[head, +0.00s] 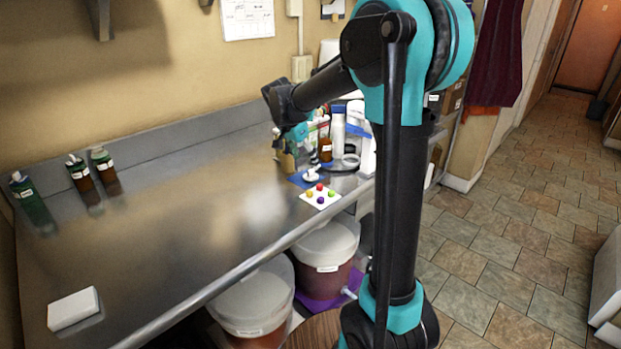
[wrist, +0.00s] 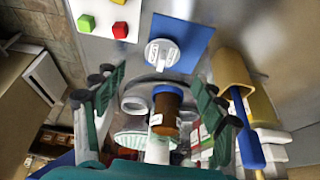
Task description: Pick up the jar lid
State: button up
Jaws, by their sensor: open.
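A small white round piece with a raised grip (wrist: 161,53), which looks like the jar lid, lies on a blue mat (wrist: 188,36) in the wrist view. In the head view the white lid (head: 312,175) sits on the blue mat (head: 296,180) near the counter's front edge. My gripper (wrist: 158,88) is open and empty, its green fingers spread to either side. The lid lies beyond the fingertips, apart from them. In the head view my gripper (head: 299,134) hangs over the cluttered end of the counter, partly hidden against the items there.
A white board with coloured cubes (head: 320,196) lies beside the mat. A brown bottle with a blue cap (wrist: 167,108) stands between my fingers' view. A yellow holder (wrist: 232,70) is at right. Buckets (head: 328,246) stand below the counter. The counter's middle (head: 190,210) is clear.

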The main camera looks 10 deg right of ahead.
aim_at(311, 170)
jog(key=shift+x, duration=3.5)
jog(key=shift+w, duration=0.15)
jog(key=c, duration=1.1)
jog(key=shift+r, duration=0.15)
